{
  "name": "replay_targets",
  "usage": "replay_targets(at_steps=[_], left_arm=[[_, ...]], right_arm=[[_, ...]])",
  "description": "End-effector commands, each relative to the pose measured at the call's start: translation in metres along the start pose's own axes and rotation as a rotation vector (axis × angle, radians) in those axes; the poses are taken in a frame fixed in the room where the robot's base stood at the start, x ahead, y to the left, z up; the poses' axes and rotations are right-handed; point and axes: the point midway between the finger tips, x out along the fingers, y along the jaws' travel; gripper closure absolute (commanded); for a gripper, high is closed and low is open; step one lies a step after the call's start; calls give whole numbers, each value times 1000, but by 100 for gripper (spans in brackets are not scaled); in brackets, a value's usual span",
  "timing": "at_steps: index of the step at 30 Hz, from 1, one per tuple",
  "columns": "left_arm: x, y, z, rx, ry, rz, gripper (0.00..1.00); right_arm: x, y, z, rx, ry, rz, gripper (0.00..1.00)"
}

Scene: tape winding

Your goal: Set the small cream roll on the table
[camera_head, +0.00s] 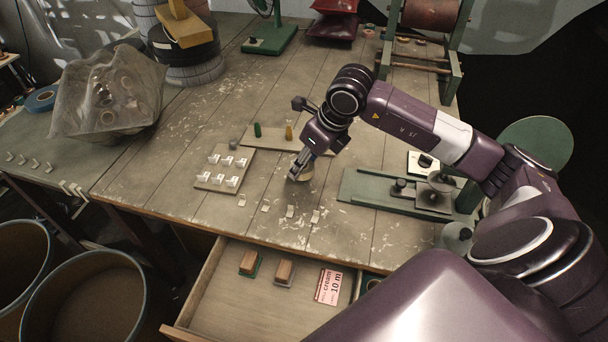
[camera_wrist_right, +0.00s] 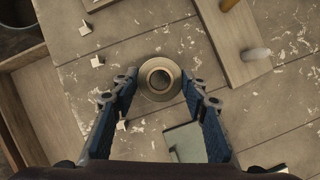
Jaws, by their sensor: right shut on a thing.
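The small cream roll (camera_head: 305,174) is between the fingertips of my right gripper (camera_head: 299,171), low over the worn wooden table (camera_head: 215,120). My left gripper is not in view.
A board with white clips (camera_head: 224,169) lies left of the roll, and a board with green and yellow pegs (camera_head: 288,138) behind it. A green device (camera_head: 365,188) stands to the right. An open drawer (camera_head: 225,290) is in front. Paper scraps lie nearby.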

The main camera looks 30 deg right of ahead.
Motion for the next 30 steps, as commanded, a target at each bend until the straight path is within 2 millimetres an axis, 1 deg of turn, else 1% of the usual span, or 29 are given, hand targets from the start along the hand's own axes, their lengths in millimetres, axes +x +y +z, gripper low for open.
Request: replay_targets(at_steps=[5, 13, 21, 24, 25, 29, 30], left_arm=[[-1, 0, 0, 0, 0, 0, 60], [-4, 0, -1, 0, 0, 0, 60], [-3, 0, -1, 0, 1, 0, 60], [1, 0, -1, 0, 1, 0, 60], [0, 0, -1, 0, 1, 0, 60], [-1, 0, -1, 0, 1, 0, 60], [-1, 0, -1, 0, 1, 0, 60]], right_arm=[[10, 0, -4, 0, 0, 0, 83], [44, 0, -19, 0, 2, 0, 83], [46, 0, -19, -1, -1, -1, 83], [50, 0, -20, -1, -1, -1, 83], [49, 0, -20, -1, -1, -1, 57], [48, 0, -20, -1, 0, -1, 43], [48, 0, -20, -1, 0, -1, 42]])
